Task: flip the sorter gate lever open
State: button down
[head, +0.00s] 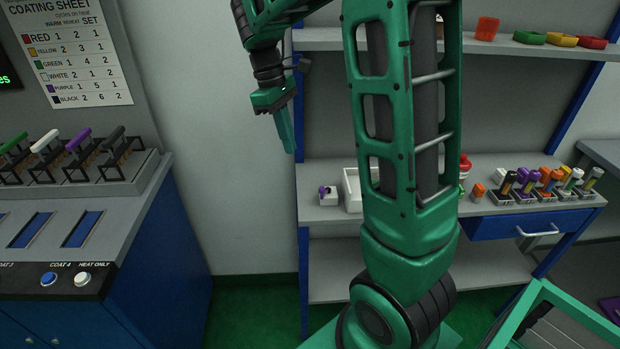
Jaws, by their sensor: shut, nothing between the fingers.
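My gripper (290,146) hangs in the upper middle with its green fingers pointing down, shut and empty. It is in front of the shelf unit's left edge and touches nothing. I cannot identify a sorter gate lever for sure. Several handles, including a green one (13,142), a white one (44,141), a purple one (76,140) and a black one (108,138), stand on the machine at left.
The blue and grey machine (141,232) fills the left. The workbench (330,213) carries a white tray (351,188) and several colored tools in holders at right. A drawer (520,225) is below. My arm blocks the middle. Green floor shows between machine and bench.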

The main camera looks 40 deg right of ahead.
jog(key=x, duration=0.3)
jog(key=s+x, duration=0.1)
jog(key=x, duration=0.3)
jog(key=s+d+x, duration=0.1)
jog(key=x, duration=0.2)
jog(key=shift+s+d+f, duration=0.15)
jog(key=shift+s+d, duration=0.3)
jog(key=shift+s, duration=0.35)
